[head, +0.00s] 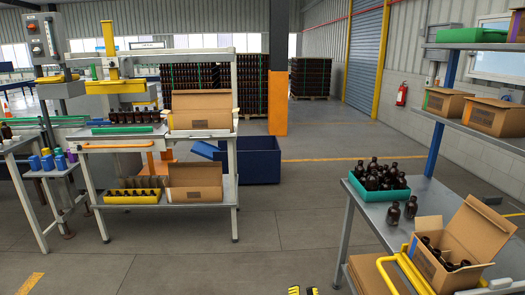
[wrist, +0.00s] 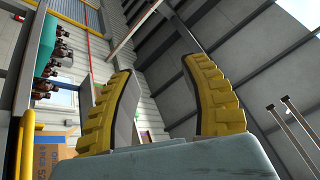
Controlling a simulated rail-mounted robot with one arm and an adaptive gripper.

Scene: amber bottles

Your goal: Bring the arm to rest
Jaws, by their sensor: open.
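My gripper (wrist: 158,65) is open in the wrist view, its two yellow ridged fingers spread apart with nothing between them. The wrist camera looks up past the fingers at the wall and roof. In the head view only the yellow tips of my gripper (head: 303,291) show at the bottom edge, left of the right-hand metal table (head: 343,225). The rest of my arm is hidden below the frame.
On the right table stand a green bin (head: 400,194) of amber bottles, an open carton (head: 470,232) with bottles, and a yellow tubular frame (head: 408,272). A workbench (head: 210,196) stands at left. The floor (head: 285,215) between them is clear.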

